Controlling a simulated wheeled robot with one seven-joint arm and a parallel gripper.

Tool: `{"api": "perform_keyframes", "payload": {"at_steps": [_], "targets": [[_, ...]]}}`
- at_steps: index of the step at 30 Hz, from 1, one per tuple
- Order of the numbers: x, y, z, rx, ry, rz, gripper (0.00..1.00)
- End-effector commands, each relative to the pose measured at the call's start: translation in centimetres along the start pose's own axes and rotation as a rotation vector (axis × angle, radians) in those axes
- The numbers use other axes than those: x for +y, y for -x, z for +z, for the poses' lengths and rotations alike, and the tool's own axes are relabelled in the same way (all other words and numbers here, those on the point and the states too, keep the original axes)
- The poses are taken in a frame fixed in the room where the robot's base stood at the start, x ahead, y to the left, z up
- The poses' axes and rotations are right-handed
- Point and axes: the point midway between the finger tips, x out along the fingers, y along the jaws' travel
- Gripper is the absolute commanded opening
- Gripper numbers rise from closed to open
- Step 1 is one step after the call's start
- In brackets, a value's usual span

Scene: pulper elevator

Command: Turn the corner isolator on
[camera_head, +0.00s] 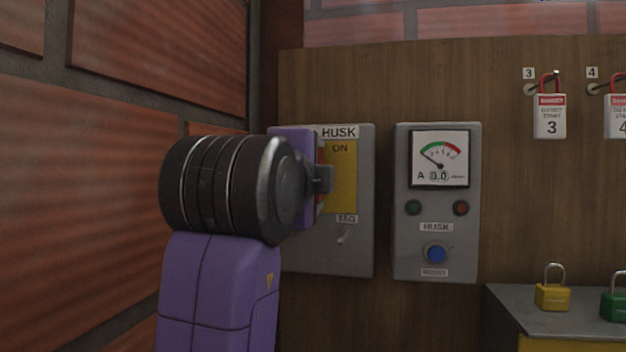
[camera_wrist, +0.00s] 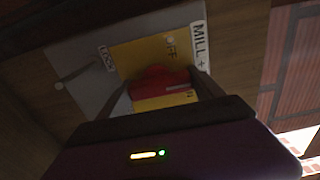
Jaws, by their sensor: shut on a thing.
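The corner isolator (camera_head: 358,245) is a grey box on the wooden board beside the brick wall. Its yellow plate (camera_head: 343,190) reads ON at the top, under a label whose visible part reads HUSK. In the wrist view the isolator (camera_wrist: 90,80) shows OFF on the yellow plate, and MILL and LOCK labels. My gripper (camera_head: 325,179) is at the front of the box. In the wrist view my gripper (camera_wrist: 162,90) has its fingers on both sides of the red handle (camera_wrist: 160,80) and is shut on it. My wrist hides much of the plate in the head view.
A grey meter box (camera_head: 436,255) with a dial, two lamps and a blue button is close on the right. Red tagged padlocks (camera_head: 549,118) hang on pegs. A yellow padlock (camera_head: 552,296) stands on a grey cabinet top (camera_head: 520,318). The brick wall (camera_head: 90,180) is close on the left.

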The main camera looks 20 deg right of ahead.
Motion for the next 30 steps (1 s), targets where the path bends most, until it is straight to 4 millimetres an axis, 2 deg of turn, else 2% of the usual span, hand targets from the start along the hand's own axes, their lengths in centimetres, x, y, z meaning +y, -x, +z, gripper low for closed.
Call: {"api": "perform_keyframes", "payload": {"at_steps": [10, 11, 14, 24, 30], "targets": [[0.2, 0.0, -0.1, 0.002, -0.006, 0.005, 0.36], [0.2, 0.0, -0.1, 0.002, -0.006, 0.005, 0.78], [0.2, 0.0, -0.1, 0.002, -0.005, 0.004, 0.98], [0.1, 0.1, 0.0, 0.001, -0.004, 0.001, 0.98], [0.1, 2.5, 0.1, -0.002, -0.006, 0.000, 0.98]]}}
